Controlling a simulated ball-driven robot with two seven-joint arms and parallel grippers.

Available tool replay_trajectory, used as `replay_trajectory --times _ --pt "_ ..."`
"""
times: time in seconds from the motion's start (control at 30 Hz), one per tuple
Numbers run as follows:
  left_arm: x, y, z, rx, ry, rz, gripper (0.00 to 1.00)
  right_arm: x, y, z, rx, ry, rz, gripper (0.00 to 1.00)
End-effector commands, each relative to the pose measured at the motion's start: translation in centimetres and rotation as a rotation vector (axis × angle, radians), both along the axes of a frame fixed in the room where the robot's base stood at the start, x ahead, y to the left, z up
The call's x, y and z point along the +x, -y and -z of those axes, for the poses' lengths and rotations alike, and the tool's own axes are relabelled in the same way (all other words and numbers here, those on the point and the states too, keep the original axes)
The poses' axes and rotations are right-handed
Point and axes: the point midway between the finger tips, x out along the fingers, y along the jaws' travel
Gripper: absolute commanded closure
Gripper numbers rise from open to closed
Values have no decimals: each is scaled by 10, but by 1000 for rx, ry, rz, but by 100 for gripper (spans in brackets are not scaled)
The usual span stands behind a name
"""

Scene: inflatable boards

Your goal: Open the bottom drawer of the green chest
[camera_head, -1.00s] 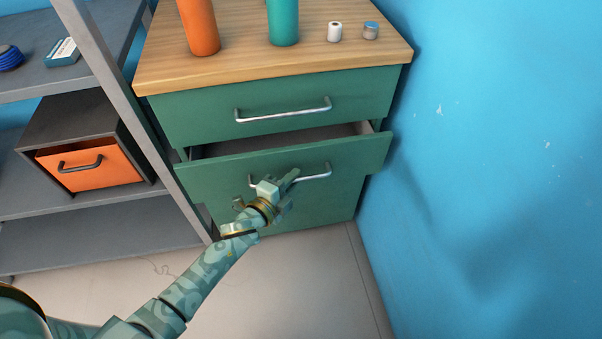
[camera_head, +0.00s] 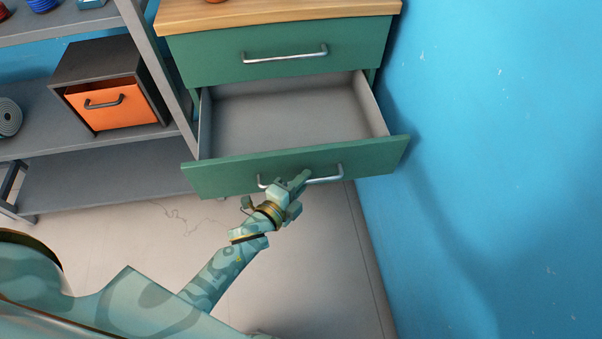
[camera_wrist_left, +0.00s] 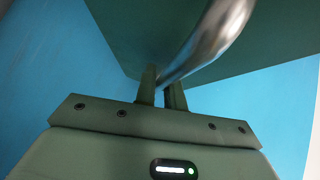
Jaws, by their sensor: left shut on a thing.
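The green chest (camera_head: 290,60) stands in the corner by the blue wall. Its top drawer is shut. Its bottom drawer (camera_head: 225,178) is pulled far out, and its grey inside is empty where I see it. My left gripper (camera_head: 300,180) is shut on the drawer's silver handle (camera_head: 326,179), near the middle of the bar. In the left wrist view, the two fingers (camera_wrist_left: 160,88) are on the curved handle (camera_wrist_left: 212,40), under the green drawer front. My right gripper is not in view.
A grey shelf unit (camera_head: 90,180) stands close on the left, with an orange-fronted box (camera_head: 115,102) and a grey roll (camera_head: 8,117). The blue wall (camera_head: 480,150) is close on the right. The floor (camera_head: 320,260) in front is clear.

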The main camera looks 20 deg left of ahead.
Motion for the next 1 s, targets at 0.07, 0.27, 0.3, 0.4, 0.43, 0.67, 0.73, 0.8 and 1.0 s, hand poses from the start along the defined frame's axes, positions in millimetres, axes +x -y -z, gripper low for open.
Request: replay_trajectory --times 0.07,0.27,0.3,0.4,0.43,0.67,0.73,0.8,1.0 --pt "-1 0 1 1 -2 -1 100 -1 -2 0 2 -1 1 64" --pt "0 0 1 1 -2 -1 100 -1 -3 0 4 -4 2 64" --pt "0 0 1 1 -2 -1 81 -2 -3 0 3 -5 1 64" --pt "0 0 1 1 -2 -1 68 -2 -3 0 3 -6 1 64" --pt "0 0 1 1 -2 -1 68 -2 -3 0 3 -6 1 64" --pt "0 0 0 0 -1 0 68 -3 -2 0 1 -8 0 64" --pt "0 0 0 0 -1 0 68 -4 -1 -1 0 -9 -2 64" --pt "-2 0 0 0 -1 0 68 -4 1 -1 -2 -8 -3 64" --pt "-28 -6 -7 0 -1 -1 68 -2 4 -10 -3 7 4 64"
